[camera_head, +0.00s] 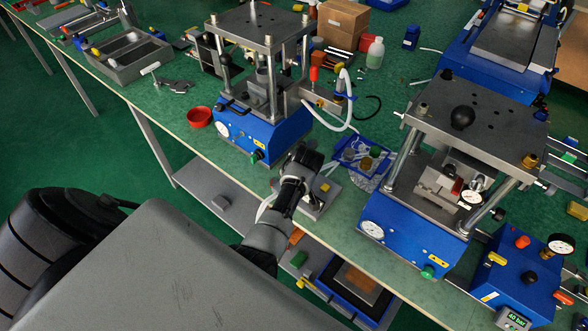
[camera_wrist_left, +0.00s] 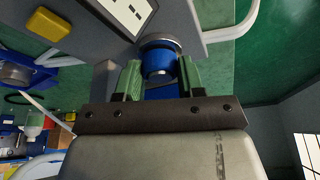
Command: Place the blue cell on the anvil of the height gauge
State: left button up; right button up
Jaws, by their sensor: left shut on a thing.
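The height gauge (camera_head: 316,203) is a grey block with a yellow button, near the bench's front edge. In the left wrist view its grey body (camera_wrist_left: 88,32), white display and yellow button show at the upper left. My left gripper (camera_head: 303,158) is over the gauge in the head view. In the left wrist view its green-padded fingers (camera_wrist_left: 158,80) are shut on the blue cell (camera_wrist_left: 158,64). A round grey metal disc (camera_wrist_left: 160,43) is right at the cell's far end. I cannot tell whether it is the anvil or whether they touch. My right gripper is not in view.
A blue press (camera_head: 262,136) stands behind and left of the gauge, and a larger press (camera_head: 400,240) stands to its right. A blue tray (camera_head: 347,172) with small containers is close by on the right. A red bowl (camera_head: 199,117) is at the left.

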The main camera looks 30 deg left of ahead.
pick_arm(q)
jog(key=shift+s, duration=0.1)
jog(key=shift+f, duration=0.15)
jog(key=o, duration=1)
jog(key=shift+c, duration=0.2)
jog(key=shift+r, duration=0.45)
jog(key=p+v, duration=1.1)
jog(key=p, duration=0.1)
jog(key=shift+d+r+p, duration=0.2)
jog(key=shift+p, duration=0.15)
